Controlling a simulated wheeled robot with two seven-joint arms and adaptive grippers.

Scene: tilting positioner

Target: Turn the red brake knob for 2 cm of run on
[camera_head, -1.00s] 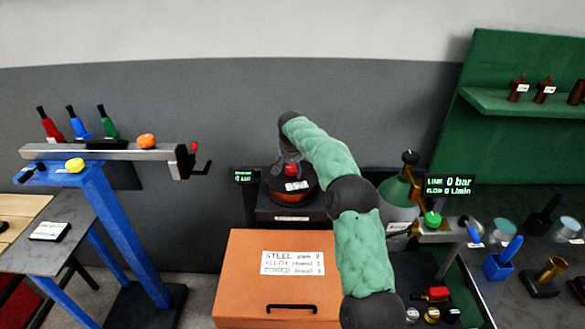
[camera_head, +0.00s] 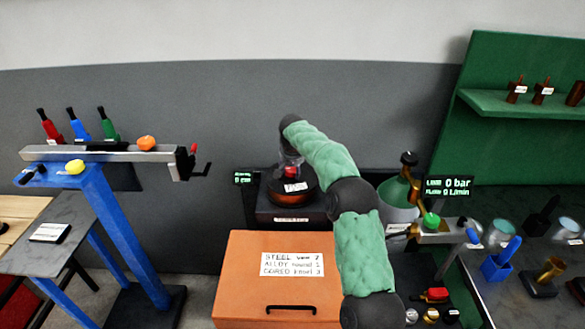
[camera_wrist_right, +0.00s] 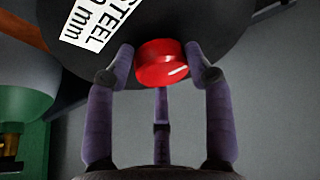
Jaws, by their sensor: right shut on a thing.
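The red brake knob (camera_wrist_right: 165,66) is a short round cap on the face of a dark spool (camera_wrist_right: 205,22) in the right wrist view. My right gripper (camera_wrist_right: 160,72) has its purple fingers around the knob and is shut on it. In the head view the knob (camera_head: 291,172) is a small red patch below the gripper (camera_head: 290,160), partly hidden by the fingers. The dark spool (camera_head: 308,198) lies on a dark stand and carries a white label, cut off in the wrist view with "STEEL" readable. My left gripper is not in view.
A small display (camera_head: 244,178) with green text is left of the spool. An orange box (camera_head: 240,265) stands in front. A blue-legged stand (camera_head: 125,235) is at left.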

